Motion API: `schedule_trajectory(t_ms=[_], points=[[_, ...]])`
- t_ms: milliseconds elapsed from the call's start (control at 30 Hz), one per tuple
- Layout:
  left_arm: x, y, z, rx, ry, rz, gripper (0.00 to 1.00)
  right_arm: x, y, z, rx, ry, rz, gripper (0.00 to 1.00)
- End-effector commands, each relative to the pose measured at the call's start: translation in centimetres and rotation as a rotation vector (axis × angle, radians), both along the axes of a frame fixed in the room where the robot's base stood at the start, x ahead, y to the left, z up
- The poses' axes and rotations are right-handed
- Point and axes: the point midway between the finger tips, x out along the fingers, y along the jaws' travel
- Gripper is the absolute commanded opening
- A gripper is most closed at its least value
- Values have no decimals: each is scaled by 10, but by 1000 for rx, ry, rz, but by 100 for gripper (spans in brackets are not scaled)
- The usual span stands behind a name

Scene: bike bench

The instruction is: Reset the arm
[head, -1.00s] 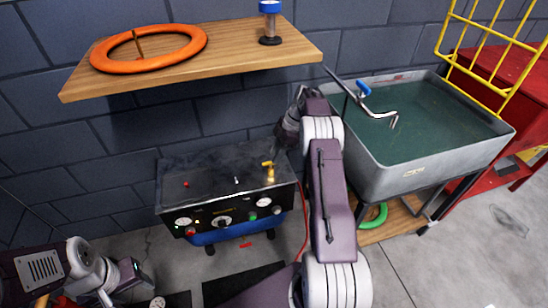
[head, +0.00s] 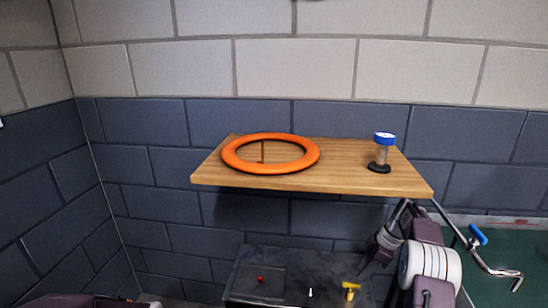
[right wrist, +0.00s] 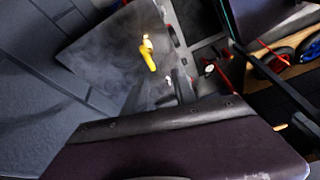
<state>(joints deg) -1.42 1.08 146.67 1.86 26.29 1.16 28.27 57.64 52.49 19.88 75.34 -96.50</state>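My right arm comes up from the bottom right in the head view. My right gripper (head: 374,262) hangs beside the right end of the compressor-like bench unit, below the wooden shelf. It touches nothing that I can make out. In the right wrist view the dark fingers (right wrist: 160,92) are partly hidden by my own purple arm housing, and their gap is unclear. I see nothing held in them. Only a sliver of my left arm shows at the bottom left of the head view; its gripper is out of the picture.
The wooden shelf (head: 330,180) holds an orange ring (head: 232,158) and a blue-capped cylinder (head: 382,155). The dark unit (head: 262,283) has a yellow valve (head: 350,287), also in the right wrist view (right wrist: 148,56).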

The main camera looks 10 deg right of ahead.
Motion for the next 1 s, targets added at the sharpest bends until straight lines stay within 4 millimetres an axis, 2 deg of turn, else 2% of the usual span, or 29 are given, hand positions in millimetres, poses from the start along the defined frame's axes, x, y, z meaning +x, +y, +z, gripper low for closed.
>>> schedule_trajectory(t_ms=[33,167,300,500,700,733,767,1000], points=[[0,0,0,0,0,0,52,-6,20,7,-19,39,-71,33],[0,0,0,0,0,0,52,-36,68,15,-85,137,-333,33],[0,0,0,0,0,0,52,-90,114,17,-149,192,-606,33],[0,0,0,0,0,0,52,-166,152,12,-182,201,-891,33],[0,0,0,0,0,0,52,-237,172,2,-165,189,-1100,33],[-1,0,24,0,2,0,52,-235,171,26,-163,188,-1107,33],[-1,0,38,0,2,0,52,-234,170,40,-164,190,-1106,33],[-1,0,124,0,0,0,52,-234,170,125,-166,193,-1107,33]])
